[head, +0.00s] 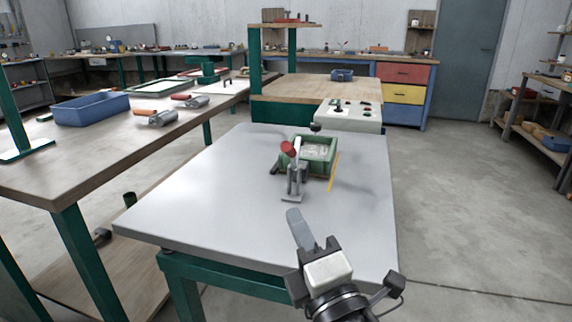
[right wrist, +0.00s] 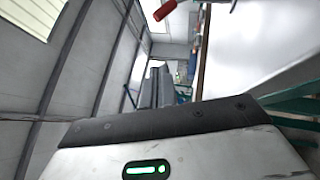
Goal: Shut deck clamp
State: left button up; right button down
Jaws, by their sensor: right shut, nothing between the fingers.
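The deck clamp (head: 294,182) stands on the grey table (head: 200,205), in front of a green tray (head: 325,172). It is a small metal toggle clamp with a red grip (head: 288,148) at its upper end. The red grip stands raised above the clamp body. It also shows at the top edge of the right wrist view (right wrist: 164,10). My right gripper (head: 293,216) is shut and empty, in front of the clamp and apart from it. Its fingers also show in the right wrist view (right wrist: 156,85). My left gripper is not in view.
A white control box (head: 350,115) with dark knobs stands at the table's far edge. A yellow strip (head: 334,172) lies right of the tray. The left bench holds a blue bin (head: 92,109). The table's left part and the floor at right are clear.

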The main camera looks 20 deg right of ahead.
aim_at(292, 152)
pick_arm(q)
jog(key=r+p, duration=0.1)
jog(key=p, duration=0.1)
jog(key=shift+p, duration=0.3)
pick_arm(e)
jog(key=d+x, duration=0.3)
jog(key=x, duration=0.9)
jog(key=shift+w+r, duration=0.3)
jog(key=shift+w, duration=0.05)
jog(key=shift+a, duration=0.1)
